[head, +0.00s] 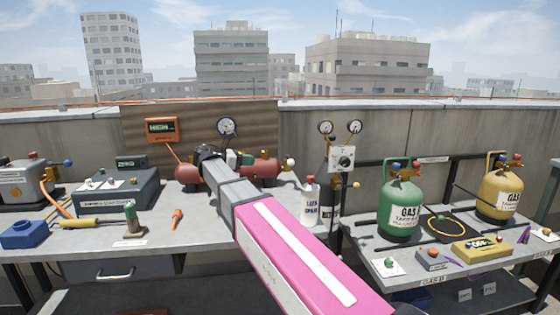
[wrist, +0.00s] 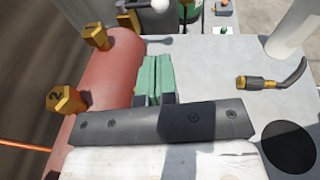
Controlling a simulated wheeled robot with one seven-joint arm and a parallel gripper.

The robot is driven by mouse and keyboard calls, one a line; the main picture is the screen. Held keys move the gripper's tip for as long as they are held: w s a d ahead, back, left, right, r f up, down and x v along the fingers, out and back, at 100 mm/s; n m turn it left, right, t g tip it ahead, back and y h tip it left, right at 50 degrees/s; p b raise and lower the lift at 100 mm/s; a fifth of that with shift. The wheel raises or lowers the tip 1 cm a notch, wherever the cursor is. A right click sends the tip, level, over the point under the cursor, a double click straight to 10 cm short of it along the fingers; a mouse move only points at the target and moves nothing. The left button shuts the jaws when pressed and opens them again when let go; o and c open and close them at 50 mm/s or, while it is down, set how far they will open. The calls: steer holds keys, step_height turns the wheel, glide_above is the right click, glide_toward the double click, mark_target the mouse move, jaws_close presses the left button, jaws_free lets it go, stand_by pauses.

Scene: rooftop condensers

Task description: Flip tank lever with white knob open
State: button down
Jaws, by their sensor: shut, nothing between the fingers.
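The red tank (head: 262,168) lies on the bench at the back wall, partly hidden behind my arm. A white knob (head: 288,164) shows at its right end. In the wrist view the tank (wrist: 110,75) runs along the left, and the white knob (wrist: 160,5) is at the top edge, partly cut off, on a dark lever by a brass fitting (wrist: 127,17). My gripper (wrist: 155,62) has green fingers that are shut and empty. They point toward the knob from beside the tank, with a gap between. In the head view my gripper (head: 234,158) is partly hidden by my wrist.
Brass hex fittings marked 1 (wrist: 95,36) and 2 (wrist: 66,98) stick out from the tank. A brass-ended black hose (wrist: 262,82) lies on the bench to the right. A white bottle (head: 310,200) stands right of the tank. Green (head: 401,205) and yellow (head: 499,195) gas cylinders stand farther right.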

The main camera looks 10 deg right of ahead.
mark_target(289, 161)
stand_by(0.3)
steer(key=x, duration=1.4)
steer(key=shift+s+d, duration=0.1)
